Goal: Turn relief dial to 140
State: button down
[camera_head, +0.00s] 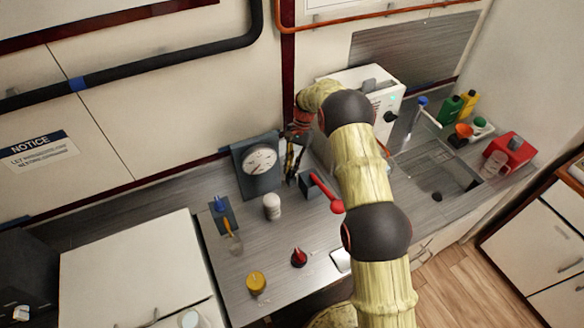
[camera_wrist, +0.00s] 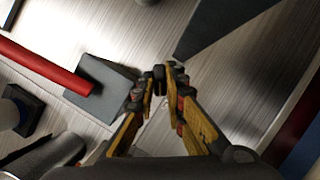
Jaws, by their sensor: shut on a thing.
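A round white-faced dial gauge (camera_head: 260,160) with a needle is set in a dark grey upright block on the counter; its numbers are too small to read. My gripper (camera_head: 292,168) is just right of this block, pointing down. In the wrist view my gripper (camera_wrist: 160,86) has its fingertips close together on a small dark piece (camera_wrist: 159,76), which may be a knob. I cannot tell whether this piece is the relief dial. A dark grey slab (camera_wrist: 225,22) lies beyond the fingertips.
A red lever (camera_head: 325,192) on a grey base stands close to my gripper; it also shows in the wrist view (camera_wrist: 45,68). A white jar (camera_head: 271,206), red knob (camera_head: 299,258) and yellow knob (camera_head: 256,282) stand nearer. A white machine (camera_head: 368,88) is behind my arm.

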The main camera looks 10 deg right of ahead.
jog(key=shift+w+n+h, duration=0.1)
jog(key=shift+n+h, duration=0.2)
jog(key=shift+n, duration=0.7)
jog(key=c, duration=2)
grip_release()
jog(key=shift+o, duration=0.8)
jog(key=shift+g, duration=0.3)
jog(key=shift+r, duration=0.1)
jog(key=v, duration=0.7)
jog(key=shift+w+r, duration=0.15)
jog(key=shift+r, duration=0.25)
